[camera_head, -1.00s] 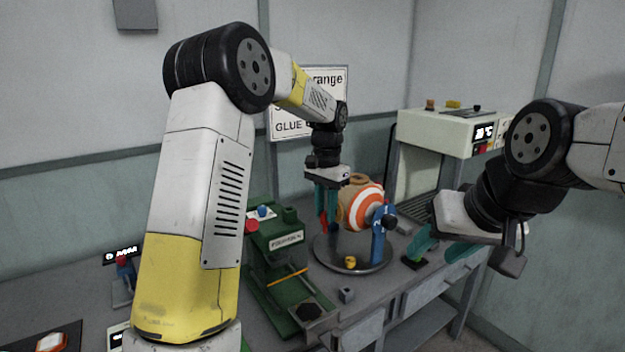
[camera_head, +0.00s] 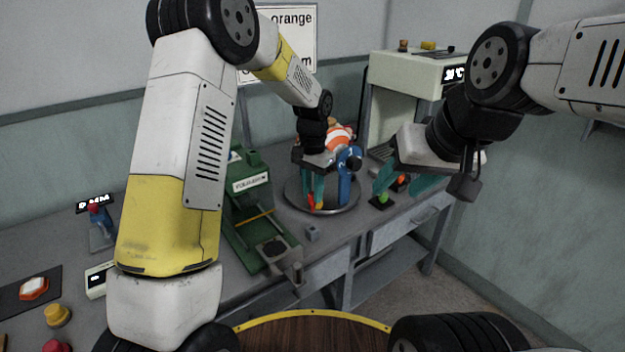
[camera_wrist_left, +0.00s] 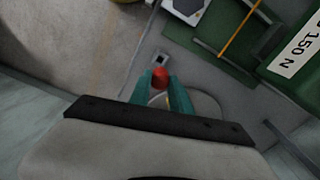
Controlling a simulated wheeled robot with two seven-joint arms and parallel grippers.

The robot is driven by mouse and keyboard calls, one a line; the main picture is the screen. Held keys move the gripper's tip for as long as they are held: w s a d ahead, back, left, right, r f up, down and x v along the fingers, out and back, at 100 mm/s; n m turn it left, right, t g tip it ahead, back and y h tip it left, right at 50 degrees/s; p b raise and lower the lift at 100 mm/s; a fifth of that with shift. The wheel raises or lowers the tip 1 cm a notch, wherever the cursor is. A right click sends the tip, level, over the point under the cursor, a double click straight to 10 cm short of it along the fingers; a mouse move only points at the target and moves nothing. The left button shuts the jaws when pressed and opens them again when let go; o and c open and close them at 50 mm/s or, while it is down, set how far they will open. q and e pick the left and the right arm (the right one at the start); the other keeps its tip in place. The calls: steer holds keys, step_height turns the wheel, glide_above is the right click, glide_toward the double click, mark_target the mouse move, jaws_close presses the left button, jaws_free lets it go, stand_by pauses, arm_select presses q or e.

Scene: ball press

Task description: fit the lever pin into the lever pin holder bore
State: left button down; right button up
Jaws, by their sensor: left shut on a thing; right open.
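My left gripper (camera_head: 312,203) is shut on a small red piece (camera_wrist_left: 160,77), which looks like the lever pin. It is above the front of the round grey turntable (camera_head: 340,211), before the orange-and-white striped ball (camera_head: 340,138). In the left wrist view the teal fingertips (camera_wrist_left: 161,84) pinch the red piece. A small grey block (camera_head: 312,233) with a dark opening lies on the bench in front of the turntable and apart from the gripper. I cannot tell whether it is the pin holder. My right gripper (camera_head: 400,190) is open at the bench's right side.
A green press (camera_head: 250,213) with a label stands left of the turntable. A blue bracket (camera_head: 345,181) stands by the ball. A cream machine (camera_head: 405,72) is at the back right. A small green-topped item (camera_head: 383,197) sits near my right gripper. Buttons line the left bench.

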mark_target(313, 211)
arm_select(q)
steer(key=shift+f, duration=2.5)
steer(key=shift+f, duration=2.35)
steer(key=c, duration=1.1)
jaws_free()
steer(key=shift+r, duration=3.95)
